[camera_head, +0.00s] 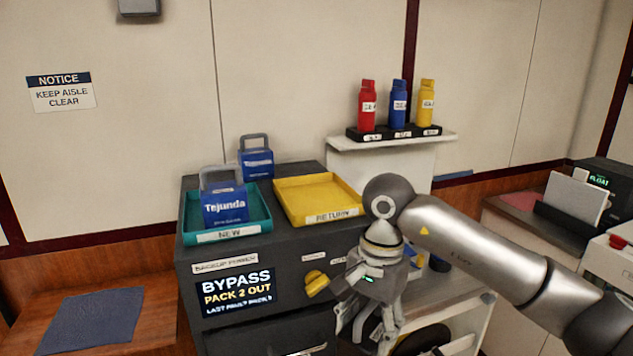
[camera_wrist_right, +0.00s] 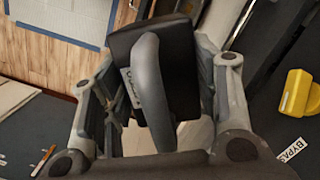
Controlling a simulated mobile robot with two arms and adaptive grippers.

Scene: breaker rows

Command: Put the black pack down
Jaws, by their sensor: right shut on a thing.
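My right gripper (camera_head: 375,330) hangs in front of the dark cabinet, below the yellow tray. In the right wrist view, it (camera_wrist_right: 160,80) is shut on a black pack (camera_wrist_right: 184,75) with a grey handle, the fingers on either side of it. I cannot clearly make out the pack in the head view, where the gripper and arm cover that area. A yellow tray (camera_head: 290,190) labelled RETURN sits empty on the cabinet top. A teal tray (camera_head: 250,229) labelled NEW holds a blue pack (camera_head: 225,208). My left gripper is not in view.
Another blue pack (camera_head: 257,163) stands behind the trays. The cabinet screen (camera_head: 238,291) reads "BYPASS PACK 2 OUT". A yellow knob (camera_head: 315,282) sticks out beside it. A blue-grey mat (camera_head: 92,322) lies bare on the wooden table at left. Bottles (camera_head: 397,105) stand on a shelf behind.

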